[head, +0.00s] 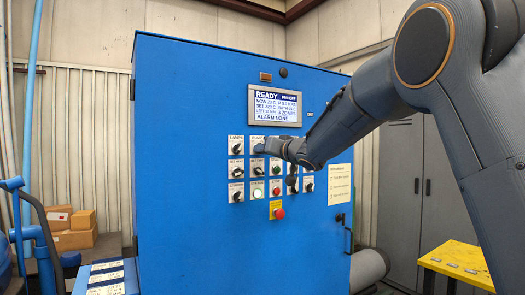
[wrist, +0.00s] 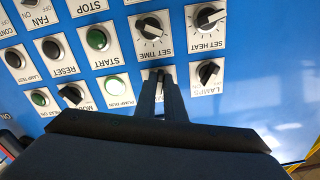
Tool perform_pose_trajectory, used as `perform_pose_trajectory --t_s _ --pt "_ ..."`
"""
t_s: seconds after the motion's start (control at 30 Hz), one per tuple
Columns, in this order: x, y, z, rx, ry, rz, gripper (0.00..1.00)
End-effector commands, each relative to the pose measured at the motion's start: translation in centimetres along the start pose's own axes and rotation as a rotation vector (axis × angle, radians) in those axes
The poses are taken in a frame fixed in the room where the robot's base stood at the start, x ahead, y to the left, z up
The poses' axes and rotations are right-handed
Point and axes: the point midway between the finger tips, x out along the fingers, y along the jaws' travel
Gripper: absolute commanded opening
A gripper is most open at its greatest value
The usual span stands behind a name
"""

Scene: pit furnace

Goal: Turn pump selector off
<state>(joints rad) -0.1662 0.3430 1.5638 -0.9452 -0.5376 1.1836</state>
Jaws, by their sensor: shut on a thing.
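The pump selector (head: 257,137) is in the top row of the blue cabinet's panel, just right of the lamps selector (head: 237,147). My gripper (head: 263,148) is at this selector and covers its knob in the head view. In the wrist view, which is upside down, my two fingers (wrist: 161,80) are close together on the pump selector plate (wrist: 147,75), shut on its knob. The knob is mostly hidden between the fingers, so its angle cannot be told. The lamps selector (wrist: 208,73) and the green pump run lamp (wrist: 114,87) flank it.
The screen (head: 275,105) above reads READY and ALARM NONE. Set heat (wrist: 210,17) and set time (wrist: 150,28) knobs and the green start button (wrist: 98,40) are close to my fingers. A red button (head: 278,213) sits lower. A yellow table (head: 458,262) stands at right.

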Motion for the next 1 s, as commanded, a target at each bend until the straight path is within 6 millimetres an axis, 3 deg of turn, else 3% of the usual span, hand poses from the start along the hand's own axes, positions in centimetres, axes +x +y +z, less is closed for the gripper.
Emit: perform_pose_trajectory --t_s 0.6,1.0 --pt "0.0 0.23 -0.08 -0.566 0.001 0.001 0.0" --pt "-0.01 0.26 -0.2 -0.795 0.002 0.001 0.0"
